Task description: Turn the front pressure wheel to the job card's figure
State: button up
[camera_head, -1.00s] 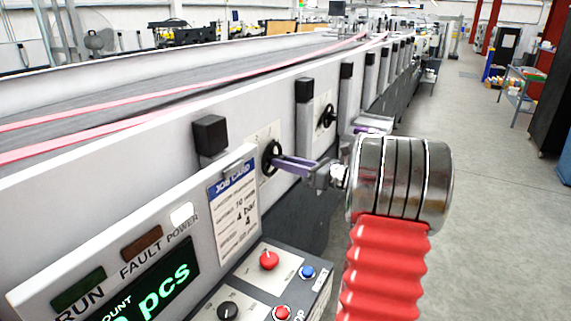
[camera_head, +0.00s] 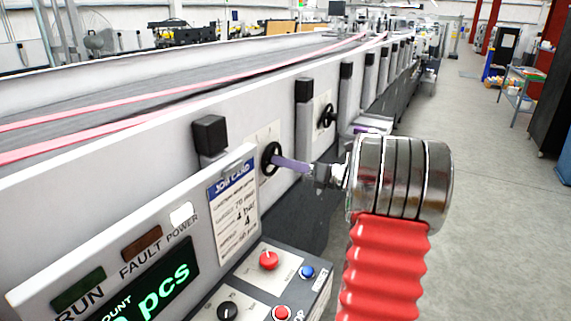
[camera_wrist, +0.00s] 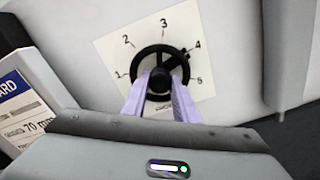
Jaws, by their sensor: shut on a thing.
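The front pressure wheel (camera_head: 266,158) is a black handwheel on the machine's side panel. In the wrist view the wheel (camera_wrist: 138,88) sits on a pale dial plate (camera_wrist: 110,52) numbered 1 to 5. A black pointer block on its upper right rim lies towards the 4. My gripper (camera_wrist: 159,84) has its two purple fingers at the wheel's centre, shut on the black hub. In the head view my gripper (camera_head: 276,161) reaches the wheel from the right. The job card (camera_head: 233,212) has a blue heading; its small print is blurred, though "70 mm" shows in the wrist view.
A second black handwheel (camera_head: 327,116) is farther along the panel. Below the card, a control box carries a red knob (camera_head: 268,260), a blue button (camera_head: 307,272) and a black knob (camera_head: 228,312). Open floor (camera_head: 480,200) lies to the right.

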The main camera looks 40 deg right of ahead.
jog(key=o, duration=0.7)
jog(key=shift+f, duration=0.35)
jog(key=shift+c, duration=0.2)
jog(key=o, duration=0.4)
jog(key=shift+r, duration=0.2)
jog(key=v, duration=1.3)
jog(key=shift+s, duration=0.4)
jog(key=shift+d, duration=0.1)
